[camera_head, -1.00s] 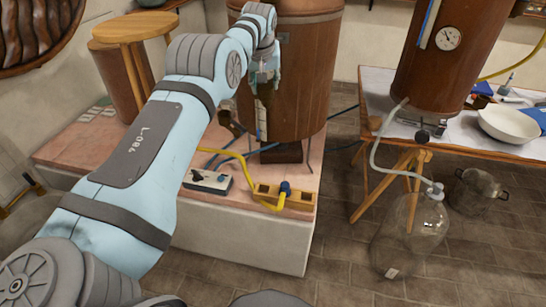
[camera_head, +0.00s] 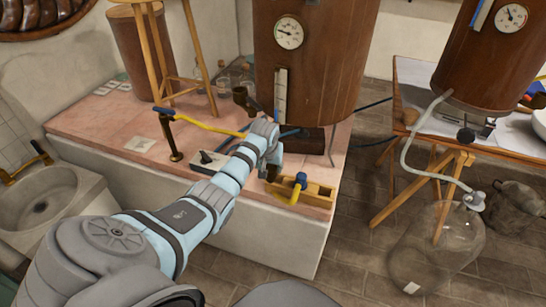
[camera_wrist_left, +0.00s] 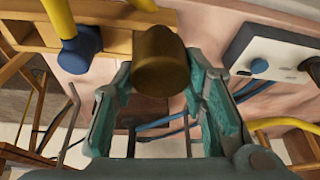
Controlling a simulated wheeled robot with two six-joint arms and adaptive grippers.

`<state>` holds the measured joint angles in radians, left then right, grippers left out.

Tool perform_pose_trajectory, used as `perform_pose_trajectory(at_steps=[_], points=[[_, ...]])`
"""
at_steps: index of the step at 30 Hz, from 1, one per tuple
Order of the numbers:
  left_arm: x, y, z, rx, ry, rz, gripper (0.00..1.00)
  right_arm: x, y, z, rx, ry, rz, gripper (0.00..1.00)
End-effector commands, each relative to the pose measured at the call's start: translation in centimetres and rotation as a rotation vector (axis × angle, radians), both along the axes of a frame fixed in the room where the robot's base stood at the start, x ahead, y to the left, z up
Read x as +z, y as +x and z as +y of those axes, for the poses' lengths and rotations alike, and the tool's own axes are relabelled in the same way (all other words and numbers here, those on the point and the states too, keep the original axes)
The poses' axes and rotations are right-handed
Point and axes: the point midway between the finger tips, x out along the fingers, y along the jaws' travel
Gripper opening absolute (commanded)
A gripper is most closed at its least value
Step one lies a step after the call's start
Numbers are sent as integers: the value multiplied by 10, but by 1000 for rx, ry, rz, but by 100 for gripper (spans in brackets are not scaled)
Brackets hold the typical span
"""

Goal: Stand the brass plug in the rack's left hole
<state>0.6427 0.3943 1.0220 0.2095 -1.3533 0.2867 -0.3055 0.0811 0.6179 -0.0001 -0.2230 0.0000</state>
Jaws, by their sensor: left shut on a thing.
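The brass plug (camera_wrist_left: 162,62) is a dull brass cylinder, seen close up between the fingers in the left wrist view. My left gripper (camera_head: 272,162) is shut on it, at the left end of the wooden rack (camera_head: 318,194). The rack also shows in the left wrist view (camera_wrist_left: 116,42), partly behind the plug. A blue-topped piece with a yellow hose (camera_head: 298,184) stands in the rack, right of my gripper. The plug overlaps the rack's left end; I cannot tell whether it is in the left hole, which is hidden. My right gripper is not in view.
A white switch box (camera_head: 207,161) lies left of the rack on the pink-tiled ledge (camera_head: 85,125). A large wooden vat (camera_head: 312,60) with a gauge stands behind. A yellow hose (camera_head: 210,127) crosses the ledge. A glass carboy (camera_head: 430,255) stands on the floor at right.

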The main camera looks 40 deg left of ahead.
Motion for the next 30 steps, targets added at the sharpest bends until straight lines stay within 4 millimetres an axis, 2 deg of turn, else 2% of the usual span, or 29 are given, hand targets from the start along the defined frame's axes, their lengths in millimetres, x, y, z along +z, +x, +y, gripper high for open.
perform_pose_trajectory(at_steps=[1, 6, 8, 12, 14, 17, 23, 30], points=[[12, 17, -2, -11, 9, -45, 0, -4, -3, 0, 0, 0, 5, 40], [11, 27, 0, -4, 11, -38, 0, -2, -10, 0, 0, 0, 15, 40], [10, 27, 1, -3, 11, -36, 0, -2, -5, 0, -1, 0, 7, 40], [10, 25, 2, 0, 11, -34, 0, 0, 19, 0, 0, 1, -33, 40], [10, 26, 2, -1, 11, -33, 0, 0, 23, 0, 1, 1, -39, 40], [9, 26, 1, -3, 11, -32, 0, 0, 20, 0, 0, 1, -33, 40], [7, 23, 0, -4, 11, -31, 0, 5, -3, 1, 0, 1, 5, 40], [4, 21, 2, -2, 10, -32, 0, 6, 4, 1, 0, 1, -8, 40]])
